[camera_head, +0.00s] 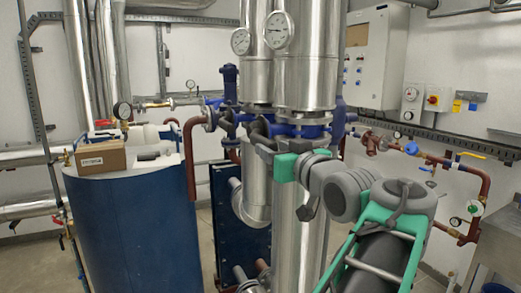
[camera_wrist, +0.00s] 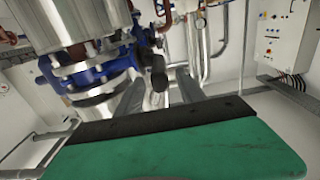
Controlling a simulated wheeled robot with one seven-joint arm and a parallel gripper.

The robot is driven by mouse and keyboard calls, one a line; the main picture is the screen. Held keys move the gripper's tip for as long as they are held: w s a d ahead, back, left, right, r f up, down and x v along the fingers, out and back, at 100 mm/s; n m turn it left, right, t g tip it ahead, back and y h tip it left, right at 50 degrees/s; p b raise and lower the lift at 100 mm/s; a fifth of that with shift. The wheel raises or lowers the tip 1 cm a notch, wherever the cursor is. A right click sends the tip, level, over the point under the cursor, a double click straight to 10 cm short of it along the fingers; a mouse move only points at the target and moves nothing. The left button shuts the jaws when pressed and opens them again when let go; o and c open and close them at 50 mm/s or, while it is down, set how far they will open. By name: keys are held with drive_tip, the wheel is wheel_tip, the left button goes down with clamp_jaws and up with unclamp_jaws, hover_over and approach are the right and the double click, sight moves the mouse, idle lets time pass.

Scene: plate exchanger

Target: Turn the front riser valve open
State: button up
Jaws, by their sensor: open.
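The front riser valve (camera_head: 312,131) is blue and sits between flanges on the front silver riser. Its blue body also shows in the wrist view (camera_wrist: 119,62), left of centre. A dark, round-ended handle (camera_wrist: 157,70) sticks out from the valve toward the wrist camera. My gripper (camera_head: 257,130) is at the valve's front left and partly covers it in the head view. In the wrist view, the gripper's (camera_wrist: 157,88) two grey fingers stand apart with the handle end between them in the picture. I cannot tell whether they touch it.
Two dial gauges (camera_head: 279,29) sit on the risers above the valve. A blue tank (camera_head: 130,215) with a cardboard box (camera_head: 101,158) on top stands at the left. A grey control cabinet (camera_head: 377,57) and red-brown pipes (camera_head: 484,190) are at the right. A second blue valve stands behind.

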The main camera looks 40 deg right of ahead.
sight(261, 142)
drive_tip(key=p+x, duration=0.2)
drive_tip(key=x, duration=0.5)
clamp_jaws()
idle(1.2)
